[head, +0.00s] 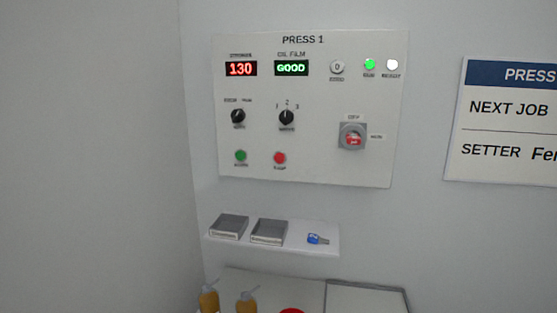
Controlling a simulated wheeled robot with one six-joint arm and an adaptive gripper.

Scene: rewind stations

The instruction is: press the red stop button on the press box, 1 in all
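The press box (325,120) is a pale panel on the wall, headed "PRESS 1". A small red button (279,158) is on its lower part, with a label under it too blurred to read surely. A green button (240,156) is to its left. Above them are two black rotary knobs, the left one (238,116) and the right one (286,117). A red switch on a grey plate (352,137) is at the right. My gripper is not in view, and nothing covers the panel.
Below the box, a white shelf (325,243) holds two grey trays (229,227) (269,232) and a blue key-like item (317,239). Lower still are two amber bottles (209,299) (247,302) and a partly cut-off red object (291,310). A sign (510,120) hangs at right.

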